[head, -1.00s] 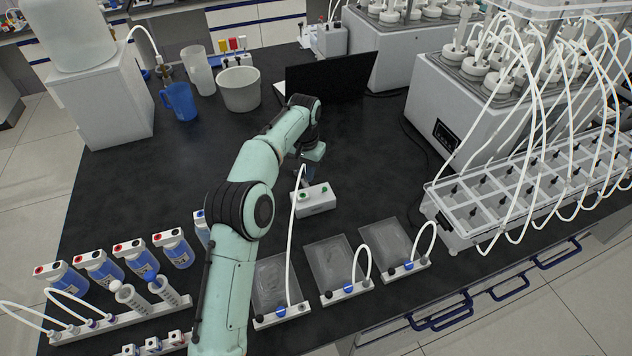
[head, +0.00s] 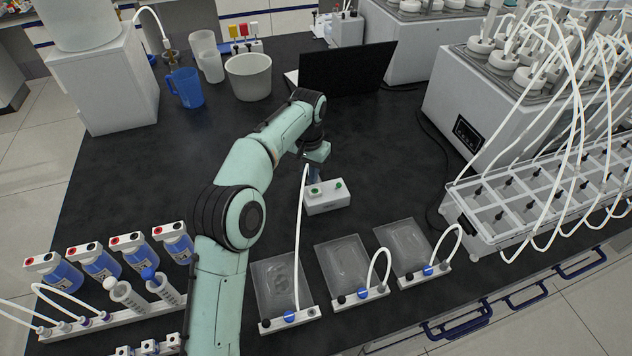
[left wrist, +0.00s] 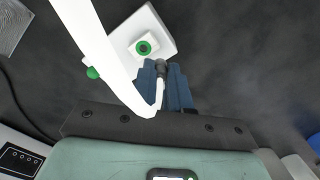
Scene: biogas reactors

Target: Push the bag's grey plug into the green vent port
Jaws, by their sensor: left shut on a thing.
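My left gripper (head: 312,176) is just behind the white box (head: 327,200) on the black bench. In the left wrist view its blue fingers (left wrist: 166,84) are shut on the grey plug (left wrist: 160,68) at the end of a white tube (left wrist: 100,50). The tube runs down to the leftmost clear bag (head: 272,284). The green vent port (left wrist: 144,47), a ring with a dark centre on the box, lies just beyond the plug. The plug looks outside the port; its height above the box is unclear. A second green fitting (left wrist: 92,72) is partly behind the tube. My right gripper is out of view.
Two more bags (head: 352,262) with looped tubes lie to the right. A tubed water bath (head: 490,215) stands at the right, and a black laptop (head: 347,72) is behind. Blue bottles (head: 105,264) stand front left.

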